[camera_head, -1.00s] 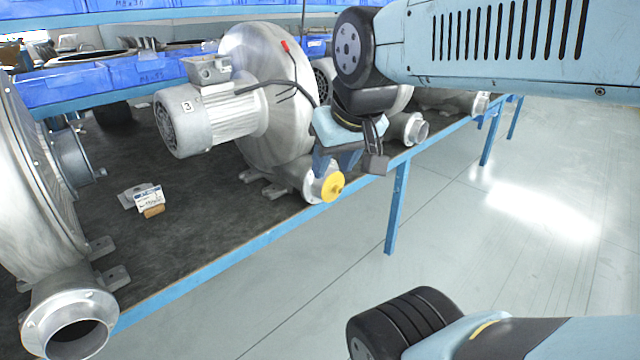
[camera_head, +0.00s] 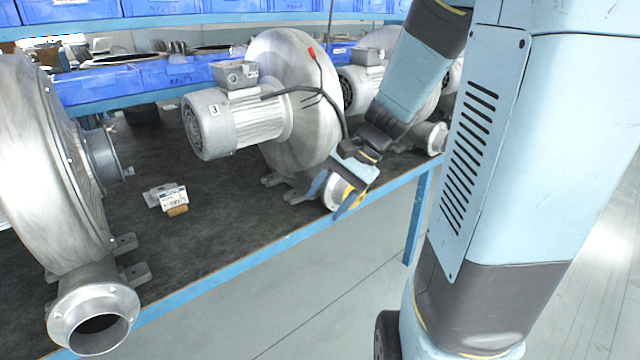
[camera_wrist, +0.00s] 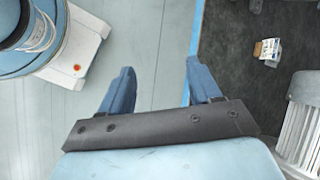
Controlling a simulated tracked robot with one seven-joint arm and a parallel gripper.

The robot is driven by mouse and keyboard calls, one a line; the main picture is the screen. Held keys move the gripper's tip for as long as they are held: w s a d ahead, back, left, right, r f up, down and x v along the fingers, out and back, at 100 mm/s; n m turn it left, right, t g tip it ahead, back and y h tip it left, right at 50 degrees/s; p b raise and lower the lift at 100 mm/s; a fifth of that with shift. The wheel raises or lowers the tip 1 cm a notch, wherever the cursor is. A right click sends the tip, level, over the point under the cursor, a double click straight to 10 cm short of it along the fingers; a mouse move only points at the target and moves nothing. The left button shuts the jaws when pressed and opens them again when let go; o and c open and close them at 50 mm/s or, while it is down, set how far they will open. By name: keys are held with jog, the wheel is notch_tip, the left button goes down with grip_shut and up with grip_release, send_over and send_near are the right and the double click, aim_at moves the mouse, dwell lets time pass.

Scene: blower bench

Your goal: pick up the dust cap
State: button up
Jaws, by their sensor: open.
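The dust cap (camera_head: 350,193) is a yellow disc at the outlet (camera_head: 331,194) of the blower marked 3. Only a small part of its yellow shows in the head view, behind my gripper. My gripper (camera_head: 331,199) is open in front of the outlet, its blue fingers apart. I cannot tell if they touch the cap. In the wrist view my open gripper (camera_wrist: 160,82) has nothing between its fingertips but pale floor far below. The cap does not show there.
The bench (camera_head: 240,238) has a blue front edge. A large blower (camera_head: 60,170) stands at the left. A small labelled box and a brown piece (camera_head: 177,211) lie mid-bench, also in the wrist view (camera_wrist: 268,48). More blowers stand behind my arm; blue bins (camera_head: 140,78) line the back.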

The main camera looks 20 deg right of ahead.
jog(key=w+d+f+m+t+y, duration=0.3)
jog(key=w+d+f+m+y, duration=0.15)
jog(key=w+m, duration=0.25)
jog(key=m+t+h, duration=0.5)
jog(key=m+t, duration=0.8)
jog(key=m, duration=0.6)
send_near(362, 199)
jog(key=x, duration=0.4)
jog(key=shift+a, duration=0.5)
jog(key=shift+d+x, duration=0.15)
jog(key=shift+x, duration=1.15)
jog(key=shift+d+x, duration=0.15)
jog(key=shift+x, duration=1.15)
jog(key=shift+r, duration=0.1)
grip_shut()
